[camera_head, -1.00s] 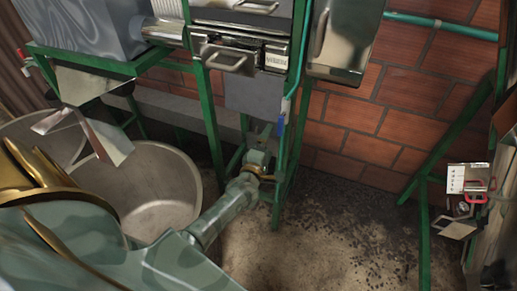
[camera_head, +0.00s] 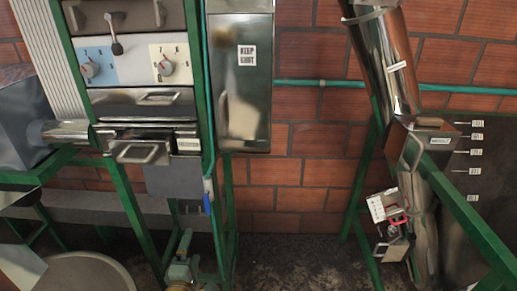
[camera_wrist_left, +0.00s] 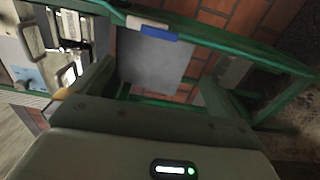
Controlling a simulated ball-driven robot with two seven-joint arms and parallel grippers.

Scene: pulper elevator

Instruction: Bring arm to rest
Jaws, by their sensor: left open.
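My left gripper (camera_head: 182,262) shows at the bottom edge of the head view, in front of the green machine frame, with most of my left arm below the picture. In the left wrist view, the two dark green fingers of the left gripper (camera_wrist_left: 152,82) stand wide apart. Nothing is held between them. Beyond the fingers are a grey panel (camera_wrist_left: 150,58) and a green frame bar with a blue handle (camera_wrist_left: 159,33). I cannot tell the exact gap to the frame. My right gripper is in neither view.
The machine has two knob panels (camera_head: 125,63) and a drawer handle (camera_head: 137,152). A round basin (camera_head: 85,272) sits lower left. A metal cabinet (camera_head: 239,95) hangs at centre. A metal chute (camera_head: 388,65) and green posts stand at right. Floor at bottom centre is clear.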

